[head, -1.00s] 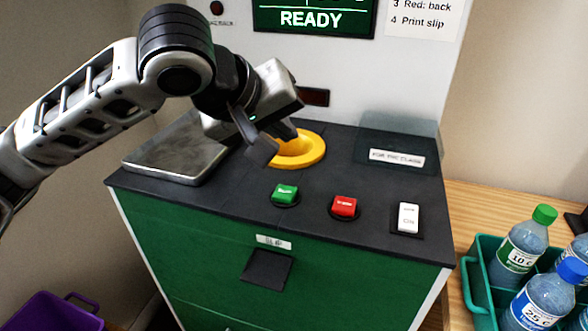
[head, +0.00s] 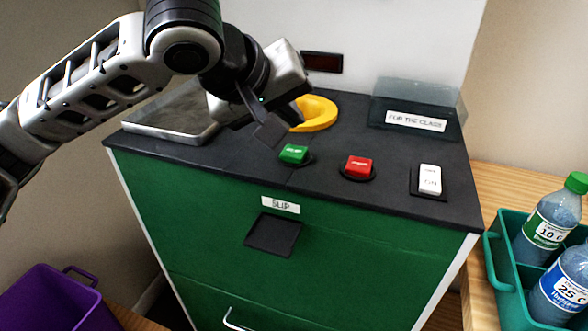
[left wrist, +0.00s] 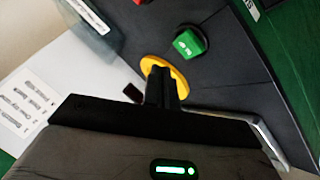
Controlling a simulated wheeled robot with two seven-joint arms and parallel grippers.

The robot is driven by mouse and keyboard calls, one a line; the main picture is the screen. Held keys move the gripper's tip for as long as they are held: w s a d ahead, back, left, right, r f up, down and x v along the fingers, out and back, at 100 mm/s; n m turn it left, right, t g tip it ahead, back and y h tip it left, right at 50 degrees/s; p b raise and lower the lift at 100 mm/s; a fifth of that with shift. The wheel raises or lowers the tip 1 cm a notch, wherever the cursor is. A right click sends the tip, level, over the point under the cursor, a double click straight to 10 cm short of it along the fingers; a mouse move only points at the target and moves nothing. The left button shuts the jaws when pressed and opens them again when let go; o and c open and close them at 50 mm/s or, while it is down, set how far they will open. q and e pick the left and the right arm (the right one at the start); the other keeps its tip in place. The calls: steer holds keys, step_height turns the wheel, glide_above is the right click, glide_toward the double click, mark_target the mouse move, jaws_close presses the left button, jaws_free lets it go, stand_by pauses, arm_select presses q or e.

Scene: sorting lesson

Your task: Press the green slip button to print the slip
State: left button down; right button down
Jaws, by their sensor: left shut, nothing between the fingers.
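The green slip button (head: 294,153) sits on the dark top of the green machine, left of the red button (head: 359,167). It also shows in the left wrist view (left wrist: 189,43), apart from the fingers. My left gripper (head: 272,130) is shut and empty, just above and to the left of the green button in the head view, in front of the yellow ring (head: 316,113). In the left wrist view its closed fingers (left wrist: 162,88) overlap the yellow ring. The slip slot (head: 273,235) on the machine's front shows no paper. My right gripper is not in view.
A white rocker switch (head: 429,179) is right of the red button. A metal plate (head: 172,125) lies at the machine's left. A teal crate (head: 496,262) with bottles stands at right, and a purple bin (head: 52,300) at lower left. A clear cover (head: 416,95) stands at the back right.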

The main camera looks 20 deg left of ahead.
mark_target(290, 154)
arm_select(q)
steer(key=shift+f+b, duration=0.35)
steer(key=shift+f, duration=0.9)
stand_by(0.9)
steer(key=shift+f, duration=0.15)
steer(key=shift+f, duration=0.3)
stand_by(0.3)
